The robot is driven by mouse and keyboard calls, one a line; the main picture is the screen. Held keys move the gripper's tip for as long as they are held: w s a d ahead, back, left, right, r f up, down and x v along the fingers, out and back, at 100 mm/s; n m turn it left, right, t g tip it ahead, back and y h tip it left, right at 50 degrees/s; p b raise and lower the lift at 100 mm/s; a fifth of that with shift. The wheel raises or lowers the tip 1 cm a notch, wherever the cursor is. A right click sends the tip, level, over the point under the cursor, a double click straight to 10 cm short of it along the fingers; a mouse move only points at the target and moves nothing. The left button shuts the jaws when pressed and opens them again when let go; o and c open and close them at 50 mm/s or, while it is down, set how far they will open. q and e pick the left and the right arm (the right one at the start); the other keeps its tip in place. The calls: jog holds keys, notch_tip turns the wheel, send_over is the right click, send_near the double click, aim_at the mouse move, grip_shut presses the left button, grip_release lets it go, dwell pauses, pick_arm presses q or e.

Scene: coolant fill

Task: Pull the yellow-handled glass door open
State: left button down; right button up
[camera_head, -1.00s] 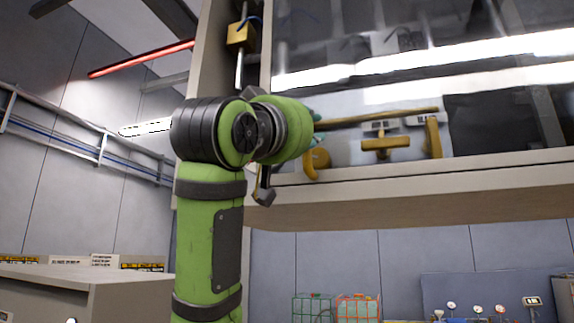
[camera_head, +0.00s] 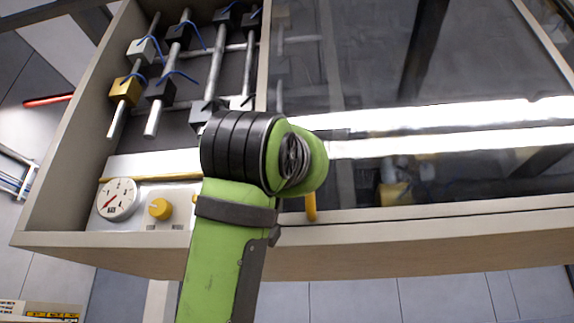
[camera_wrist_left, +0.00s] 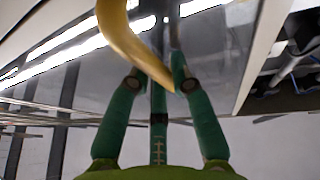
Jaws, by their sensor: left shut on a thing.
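In the head view my green wrist hides the fingers and most of the handle. My right gripper is not in view.
Left of the door frame, the cabinet (camera_head: 60,185) is uncovered, showing rods with metal blocks, a brass-coloured block (camera_head: 125,90), a round gauge (camera_head: 117,198) and a yellow knob (camera_head: 160,209). A red light bar (camera_head: 48,100) is at the far left.

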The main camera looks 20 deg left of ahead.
pick_arm(q)
jog(key=shift+w+d+f, duration=0.1)
jog(key=shift+w+d, duration=0.15)
jog(key=shift+d, duration=0.4)
jog(key=shift+w+d, duration=0.2)
jog(key=shift+d, duration=0.45)
jog(key=c, duration=1.1)
grip_release()
jog(key=shift+w, duration=0.1)
jog(key=shift+w+a, duration=0.1)
jog(key=shift+s, duration=0.5)
jog(key=v, duration=1.1)
jog(key=shift+f, duration=0.25)
